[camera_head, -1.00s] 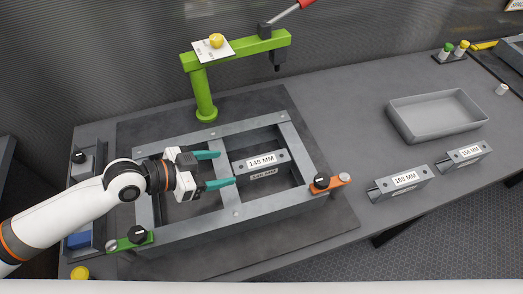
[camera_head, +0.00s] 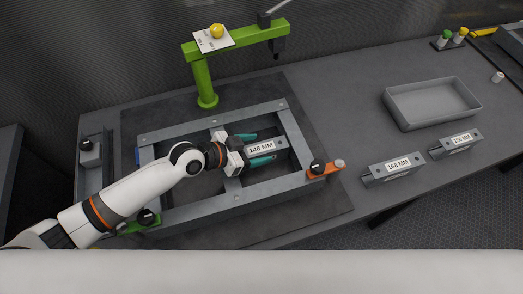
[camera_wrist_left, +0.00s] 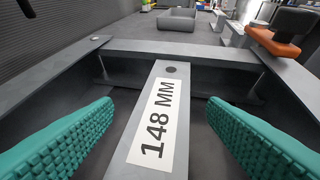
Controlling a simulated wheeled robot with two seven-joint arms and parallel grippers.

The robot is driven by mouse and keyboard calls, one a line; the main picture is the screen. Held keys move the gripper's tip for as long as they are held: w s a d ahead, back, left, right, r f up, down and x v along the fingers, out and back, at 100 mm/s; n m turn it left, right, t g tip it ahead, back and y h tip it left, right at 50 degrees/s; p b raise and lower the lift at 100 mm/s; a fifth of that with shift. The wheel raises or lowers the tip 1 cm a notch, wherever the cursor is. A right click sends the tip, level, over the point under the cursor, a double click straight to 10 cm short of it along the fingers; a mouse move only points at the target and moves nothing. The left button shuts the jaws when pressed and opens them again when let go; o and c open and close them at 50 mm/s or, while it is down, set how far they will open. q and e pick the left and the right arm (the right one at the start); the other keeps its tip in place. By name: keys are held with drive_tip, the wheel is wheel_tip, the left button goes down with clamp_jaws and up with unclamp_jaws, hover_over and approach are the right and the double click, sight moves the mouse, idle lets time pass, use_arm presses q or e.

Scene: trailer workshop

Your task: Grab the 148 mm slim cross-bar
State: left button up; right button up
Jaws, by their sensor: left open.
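The slim grey cross-bar with the white 148 MM label (camera_head: 267,147) lies inside the grey rectangular frame (camera_head: 190,213), toward its right end. In the left wrist view the bar (camera_wrist_left: 171,95) runs away from me, its far end meeting the frame's cross-member. My left gripper (camera_head: 255,148) is open, its teal ridged fingers on either side of the bar. In the left wrist view, gaps show between each finger and the bar, so neither touches it. The bar's near end is hidden by the gripper in the head view. My right gripper is not in view.
Bars labelled 168 MM (camera_head: 391,169) and 156 MM (camera_head: 456,144) lie to the right, beside an empty grey tray (camera_head: 432,122). A green post with an arm (camera_head: 207,85) stands behind the frame. An orange clamp (camera_head: 325,170) sits on the frame's right corner.

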use_arm(q)
drive_tip(key=shift+a, duration=0.1)
drive_tip(key=shift+c, duration=0.5)
drive_tip(key=c, duration=1.1)
drive_tip(key=shift+r, duration=0.1)
drive_tip(key=shift+c, duration=0.2)
